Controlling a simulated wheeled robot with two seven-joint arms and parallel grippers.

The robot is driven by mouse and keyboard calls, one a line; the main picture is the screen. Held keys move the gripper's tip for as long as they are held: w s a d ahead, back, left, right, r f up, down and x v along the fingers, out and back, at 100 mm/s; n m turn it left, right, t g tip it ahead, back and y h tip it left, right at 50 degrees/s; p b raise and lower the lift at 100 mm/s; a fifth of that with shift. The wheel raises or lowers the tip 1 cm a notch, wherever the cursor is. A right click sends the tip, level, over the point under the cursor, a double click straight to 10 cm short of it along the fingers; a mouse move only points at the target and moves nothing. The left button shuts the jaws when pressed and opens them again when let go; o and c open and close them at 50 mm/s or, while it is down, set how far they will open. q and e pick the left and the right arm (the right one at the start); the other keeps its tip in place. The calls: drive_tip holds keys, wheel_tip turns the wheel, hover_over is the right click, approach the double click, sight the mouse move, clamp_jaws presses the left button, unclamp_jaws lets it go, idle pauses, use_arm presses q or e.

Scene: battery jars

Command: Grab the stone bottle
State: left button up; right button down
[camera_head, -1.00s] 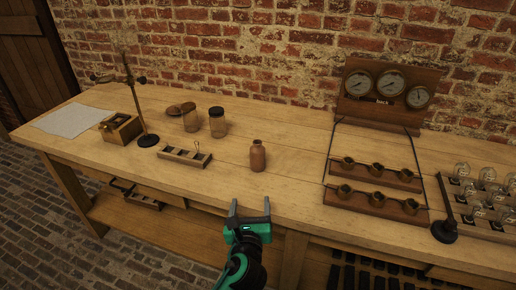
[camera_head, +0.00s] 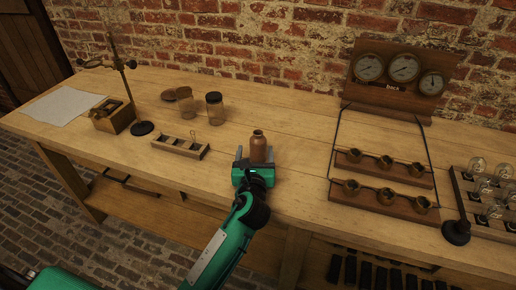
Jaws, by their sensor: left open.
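The stone bottle (camera_head: 258,147) is a small brown bottle with a narrow neck, standing upright on the wooden workbench. My left gripper (camera_head: 256,158) is open at the bottle, with one finger at each side of its lower body. The front of the bottle's base is partly hidden by the gripper, and I cannot tell if the fingers touch it. My right gripper is not in view.
Left of the bottle is a small wooden rack (camera_head: 180,147); behind it stand two glass jars (camera_head: 215,108). A metal stand (camera_head: 131,95) is further left. Wooden holders with cups (camera_head: 382,196) and a gauge panel (camera_head: 402,75) are to the right. The bench around the bottle is clear.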

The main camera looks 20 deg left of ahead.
sight(258, 141)
use_arm(q)
drive_tip(key=x, duration=0.5)
drive_tip(key=shift+w+d+r, duration=0.1)
drive_tip(key=shift+w+d, duration=0.15)
drive_tip(key=shift+d, duration=0.1)
drive_tip(key=c, duration=1.2)
drive_tip(key=shift+r, duration=0.1)
